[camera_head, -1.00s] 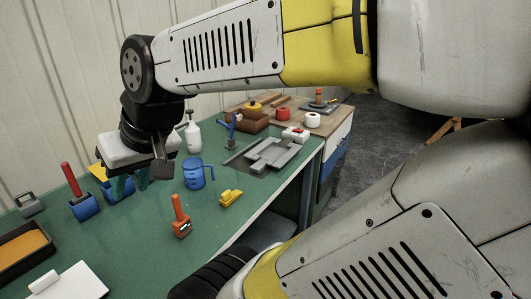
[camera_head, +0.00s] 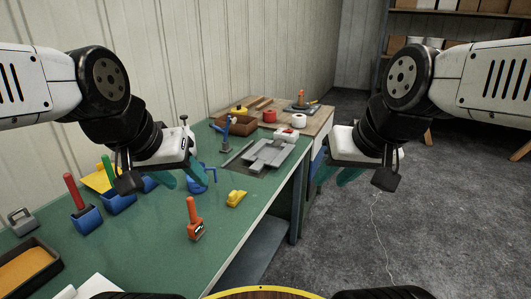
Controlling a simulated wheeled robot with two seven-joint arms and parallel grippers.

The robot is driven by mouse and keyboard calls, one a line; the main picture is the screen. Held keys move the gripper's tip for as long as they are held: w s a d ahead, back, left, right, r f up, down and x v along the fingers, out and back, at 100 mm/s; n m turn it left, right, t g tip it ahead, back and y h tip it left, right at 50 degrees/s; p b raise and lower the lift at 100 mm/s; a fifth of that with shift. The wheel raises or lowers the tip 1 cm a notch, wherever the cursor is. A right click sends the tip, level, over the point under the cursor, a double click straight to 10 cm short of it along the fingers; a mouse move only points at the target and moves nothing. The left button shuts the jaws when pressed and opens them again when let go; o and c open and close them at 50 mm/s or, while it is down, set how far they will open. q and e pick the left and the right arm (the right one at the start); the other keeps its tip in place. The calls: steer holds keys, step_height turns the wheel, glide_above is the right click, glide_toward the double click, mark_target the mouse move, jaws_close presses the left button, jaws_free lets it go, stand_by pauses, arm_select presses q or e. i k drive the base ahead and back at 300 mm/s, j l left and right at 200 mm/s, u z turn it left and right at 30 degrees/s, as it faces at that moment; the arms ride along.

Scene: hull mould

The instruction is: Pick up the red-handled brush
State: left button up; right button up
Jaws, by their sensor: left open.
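A red-handled tool, seemingly the brush (camera_head: 73,189), stands upright with its lower end in a blue holder (camera_head: 87,220) at the left of the green bench. Its lower end is hidden. My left gripper (camera_head: 183,176) is open and empty, with teal fingers pointing down. It hangs to the right of the red handle, in front of the blue jug (camera_head: 209,179), which it partly hides. My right gripper (camera_head: 337,174) looks open and empty, off the bench's right side above the floor.
A green handle (camera_head: 107,167) stands in another blue holder (camera_head: 119,202) beside the red one. A tray of orange material (camera_head: 58,268) is at the lower left.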

mark_target(83, 209)
steer(key=z, duration=0.1)
steer(key=k+u, duration=0.1)
steer(key=k, duration=0.55)
steer(key=u, duration=0.4)
steer(key=l+u, duration=0.15)
steer(key=u, duration=0.2)
steer(key=i+l+u, duration=0.1)
steer(key=u, duration=0.3)
steer(key=l+u, duration=0.1)
steer(key=u, duration=0.3)
steer(key=i+l, duration=0.35)
steer(key=l+u, duration=0.1)
steer(key=u, duration=0.25)
steer(key=i+l+u, duration=0.1)
steer(key=u, duration=0.25)
steer(key=l+u, duration=0.1)
steer(key=u, duration=0.25)
